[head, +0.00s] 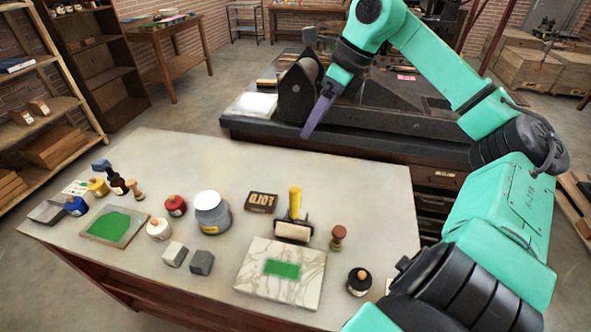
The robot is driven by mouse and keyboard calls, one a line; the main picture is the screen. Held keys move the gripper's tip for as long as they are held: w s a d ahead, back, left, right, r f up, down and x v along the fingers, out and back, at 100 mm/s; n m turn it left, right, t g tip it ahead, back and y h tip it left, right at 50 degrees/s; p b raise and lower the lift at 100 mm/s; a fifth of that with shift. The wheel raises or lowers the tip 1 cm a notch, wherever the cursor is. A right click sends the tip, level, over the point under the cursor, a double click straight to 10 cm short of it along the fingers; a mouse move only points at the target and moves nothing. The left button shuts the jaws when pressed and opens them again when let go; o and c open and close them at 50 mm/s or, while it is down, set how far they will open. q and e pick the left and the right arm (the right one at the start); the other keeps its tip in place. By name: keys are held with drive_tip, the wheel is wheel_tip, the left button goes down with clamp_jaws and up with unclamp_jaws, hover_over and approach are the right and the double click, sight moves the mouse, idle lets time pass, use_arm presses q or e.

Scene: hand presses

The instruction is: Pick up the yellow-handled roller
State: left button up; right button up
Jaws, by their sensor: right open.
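The yellow-handled roller (295,202) stands on the pale table, its yellow handle pointing away from me and its pale roller head toward me. It is just behind the marble slab (253,287), which has a green patch. My right gripper (306,134) hangs above the far edge of the table, beyond the roller and well apart from it. Its purple-grey fingers point down, open and empty; from this side they overlap. My left gripper is out of view.
A dark block with lettering (262,202) lies left of the roller, and a wooden-handled stamp (338,237) stands to its right. A large jar (212,213), small bottles and a green inked slab (115,227) fill the left. A dark press (400,120) stands behind the table.

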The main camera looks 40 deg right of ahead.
drive_tip(key=b, duration=1.2)
approach(290, 203)
wheel_tip(290, 203, up, 2)
drive_tip(key=d, duration=0.2)
drive_tip(key=p+x, duration=0.4)
drive_tip(key=x, duration=0.6)
drive_tip(key=shift+a+f, duration=0.1)
drive_tip(key=shift+f, duration=0.25)
drive_tip(key=x, duration=0.2)
drive_tip(key=shift+f+b, duration=0.3)
drive_tip(key=shift+f, duration=0.15)
drive_tip(key=shift+w+a+f, duration=0.2)
drive_tip(key=shift+r, duration=0.1)
clamp_jaws()
